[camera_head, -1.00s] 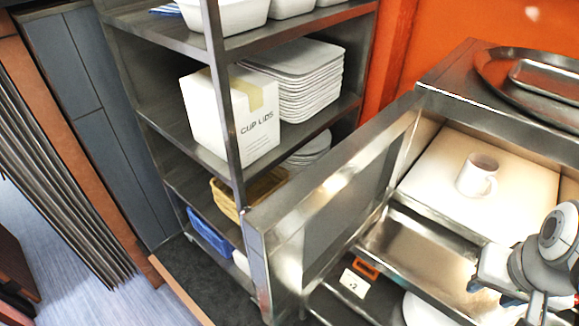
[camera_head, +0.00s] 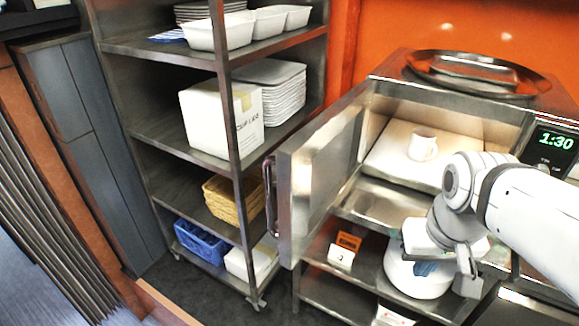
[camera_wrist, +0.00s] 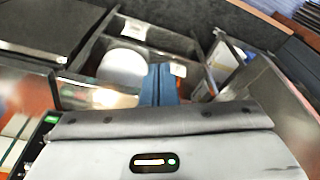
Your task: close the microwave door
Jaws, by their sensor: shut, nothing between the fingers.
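The microwave (camera_head: 385,90) stands at the right with its door (camera_head: 325,160) wide open, swung out to the left. The door's bar handle (camera_head: 269,197) is on its outer side at the free edge, facing the shelf rack. A white mug (camera_head: 422,145) stands inside the lit cavity. My gripper (camera_head: 425,268) is in front of and below the cavity, to the right of the door and apart from it. In the wrist view its blue fingers (camera_wrist: 160,86) are together and empty.
A steel shelf rack (camera_head: 233,120) stands close to the left of the door, with a white box (camera_head: 222,118) and baskets. Below the microwave are a white round container (camera_head: 415,282) and an orange-marked card (camera_head: 347,242). A metal tray (camera_head: 475,72) lies on top.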

